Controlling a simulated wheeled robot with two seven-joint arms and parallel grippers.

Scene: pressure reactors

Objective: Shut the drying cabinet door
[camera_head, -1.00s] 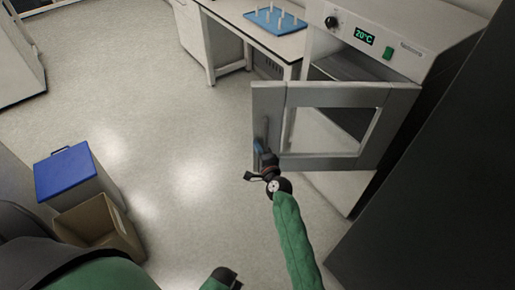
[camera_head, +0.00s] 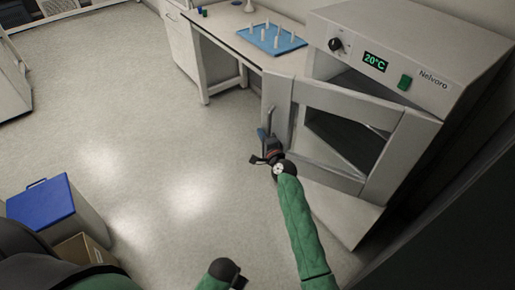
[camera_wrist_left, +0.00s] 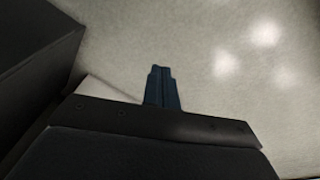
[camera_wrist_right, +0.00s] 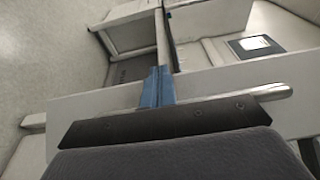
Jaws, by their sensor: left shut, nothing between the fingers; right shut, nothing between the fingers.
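The drying cabinet (camera_head: 413,50) stands at the right in the head view, with a green 20°C display. Its framed door (camera_head: 371,109) with a window is partly open, its free edge swung out to the left. A vertical bar handle (camera_head: 273,120) is near that edge. My right gripper (camera_head: 262,134) is shut and empty, close beside the handle and door edge; I cannot tell if it touches. In the right wrist view its blue fingers (camera_wrist_right: 157,87) are together in front of the pale door. My left gripper's fingers (camera_wrist_left: 161,86) are shut and empty, above the floor.
A bench (camera_head: 220,37) with a blue tray (camera_head: 271,39) of white pegs adjoins the cabinet on the left. A blue-lidded bin (camera_head: 40,203) and a cardboard box (camera_head: 85,251) are at lower left. A dark panel (camera_head: 455,220) is at lower right. The floor in the middle is clear.

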